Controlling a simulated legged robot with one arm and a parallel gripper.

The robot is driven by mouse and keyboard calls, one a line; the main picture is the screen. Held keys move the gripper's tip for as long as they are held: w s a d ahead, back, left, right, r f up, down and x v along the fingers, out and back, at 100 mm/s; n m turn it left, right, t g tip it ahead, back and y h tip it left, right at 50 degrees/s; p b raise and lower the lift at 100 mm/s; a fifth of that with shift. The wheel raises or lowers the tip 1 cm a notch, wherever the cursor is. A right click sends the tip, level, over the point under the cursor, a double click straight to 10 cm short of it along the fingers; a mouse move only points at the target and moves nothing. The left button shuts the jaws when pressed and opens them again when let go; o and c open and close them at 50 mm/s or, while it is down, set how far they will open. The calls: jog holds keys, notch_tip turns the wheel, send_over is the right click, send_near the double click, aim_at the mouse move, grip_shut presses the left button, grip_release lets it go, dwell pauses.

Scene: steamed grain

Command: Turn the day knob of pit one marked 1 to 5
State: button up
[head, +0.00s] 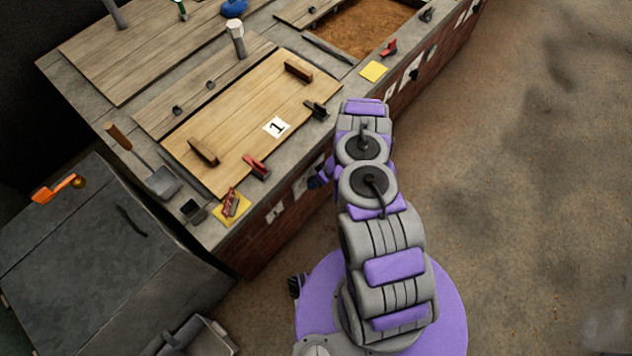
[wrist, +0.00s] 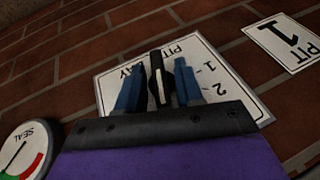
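The day knob (wrist: 155,84), black with a white pointer line, shows in the wrist view on a white plate (wrist: 108,88) on the brick wall. The plate reads "PIT", "DAY", and the marks 1 and 2; its other marks are hidden behind my gripper. The pointer line runs roughly up the picture. My gripper (wrist: 160,80) has its two blue fingers on either side of the knob, with narrow gaps visible, so it looks open around it. In the head view my gripper (head: 318,180) is mostly hidden by my arm, by the front wall of the pit with lid 1 (head: 277,127).
A "PIT 1" sign (wrist: 285,42) is right of the plate and a seal gauge (wrist: 24,150) is at lower left. Red clamp (head: 256,167) and black clamp (head: 317,111) sit on the pit's front edge. Open floor (head: 520,220) lies to the right.

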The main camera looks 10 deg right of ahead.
jog(key=shift+d, duration=0.1)
jog(key=c, duration=0.3)
jog(key=shift+s+f, duration=0.1)
jog(key=shift+s, duration=0.05)
jog(key=shift+c, duration=0.2)
dwell(0.7)
jog(key=o, duration=0.7)
jog(key=shift+d, duration=0.1)
jog(key=shift+c, duration=0.2)
jog(key=p+v, duration=0.4)
jog(key=v, duration=1.3)
jog(key=shift+d+p, duration=0.15)
jog(key=shift+p, duration=0.25)
